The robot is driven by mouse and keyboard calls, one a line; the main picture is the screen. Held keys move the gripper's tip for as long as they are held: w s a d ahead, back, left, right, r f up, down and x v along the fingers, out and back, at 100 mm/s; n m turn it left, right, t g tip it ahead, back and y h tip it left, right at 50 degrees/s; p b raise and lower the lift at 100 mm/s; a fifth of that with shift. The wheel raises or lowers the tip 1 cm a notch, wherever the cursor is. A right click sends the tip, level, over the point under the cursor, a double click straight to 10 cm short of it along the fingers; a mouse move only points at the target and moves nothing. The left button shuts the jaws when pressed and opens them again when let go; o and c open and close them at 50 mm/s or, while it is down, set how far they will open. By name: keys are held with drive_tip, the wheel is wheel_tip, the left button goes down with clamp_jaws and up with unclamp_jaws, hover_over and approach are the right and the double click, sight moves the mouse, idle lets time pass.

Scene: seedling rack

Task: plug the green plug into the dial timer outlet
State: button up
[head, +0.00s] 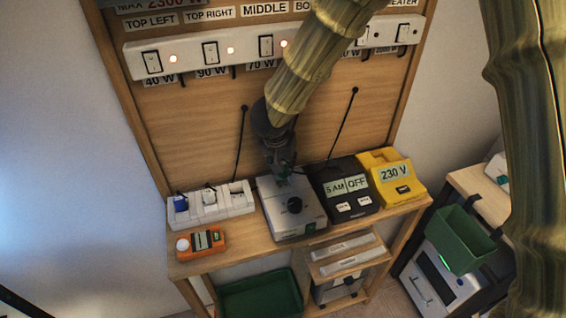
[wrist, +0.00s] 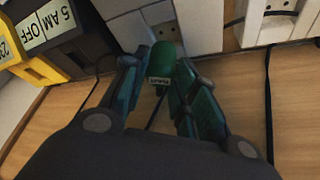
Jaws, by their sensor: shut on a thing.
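My gripper (wrist: 160,88) is shut on the green plug (wrist: 162,62), which sits between its fingertips in the wrist view and has a small white label. In the head view my gripper (head: 280,172) is over the back part of a grey box with a black round knob (head: 294,205), apparently the dial timer. In the wrist view the plug's far end is close to a pale block (wrist: 190,32), probably the same box.
Left of the box is a white power strip (head: 238,200) with plugs, and an orange meter (head: 201,243) in front. At right stand a black timer reading "5 AM OFF" (head: 344,203) and a yellow 230 V meter (head: 391,176). Dark cords (head: 343,122) hang from the back board.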

drive_tip(key=shift+f+b, duration=1.15)
drive_tip(key=shift+b, duration=0.1)
drive_tip(key=shift+f, duration=0.9)
drive_tip(key=o, duration=1.1)
drive_tip(key=shift+r, duration=0.15)
drive_tip(key=v, duration=1.1)
drive_tip(key=shift+s+r, duration=0.1)
drive_tip(key=shift+r, duration=0.25)
drive_tip(key=shift+r, duration=0.1)
